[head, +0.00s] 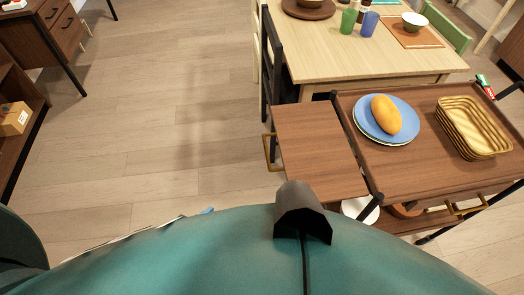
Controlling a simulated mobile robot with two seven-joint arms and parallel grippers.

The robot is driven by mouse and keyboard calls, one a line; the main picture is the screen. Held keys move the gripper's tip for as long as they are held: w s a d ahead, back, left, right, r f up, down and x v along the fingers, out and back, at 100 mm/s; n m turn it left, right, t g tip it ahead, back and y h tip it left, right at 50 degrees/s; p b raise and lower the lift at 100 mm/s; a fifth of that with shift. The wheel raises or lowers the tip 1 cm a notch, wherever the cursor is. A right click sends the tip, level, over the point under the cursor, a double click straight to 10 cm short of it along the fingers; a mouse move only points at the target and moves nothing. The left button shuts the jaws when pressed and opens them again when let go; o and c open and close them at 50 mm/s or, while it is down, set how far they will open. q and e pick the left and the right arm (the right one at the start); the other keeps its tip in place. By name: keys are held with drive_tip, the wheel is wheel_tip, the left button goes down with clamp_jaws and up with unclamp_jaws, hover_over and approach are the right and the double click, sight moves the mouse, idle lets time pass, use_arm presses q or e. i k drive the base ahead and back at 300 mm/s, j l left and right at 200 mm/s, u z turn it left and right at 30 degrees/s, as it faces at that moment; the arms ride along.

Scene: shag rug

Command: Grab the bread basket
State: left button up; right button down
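The bread basket (472,128) is a golden, ribbed, roughly rectangular basket on the right part of the brown tray top of a cart (425,168). It sits near the cart's right side and looks empty. A loaf of bread (386,114), orange-yellow and oval, lies apart from it on a blue plate (367,126) to the left on the same cart. Neither of my grippers shows in the head view, so their distance to the basket and what they hold cannot be seen.
A brown side leaf (315,150) with a brass handle adjoins the cart's left. Behind stands a light wood dining table (350,62) with cups and bowls, and a dark chair (272,60). Open wooden floor (170,110) lies left; a shelf with a box (14,121) stands far left.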

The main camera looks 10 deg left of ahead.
sight(472, 130)
drive_tip(key=j+z, duration=0.15)
drive_tip(key=z, duration=1.1)
drive_tip(key=l+z, duration=0.15)
drive_tip(key=k, duration=0.1)
drive_tip(key=l, duration=0.3)
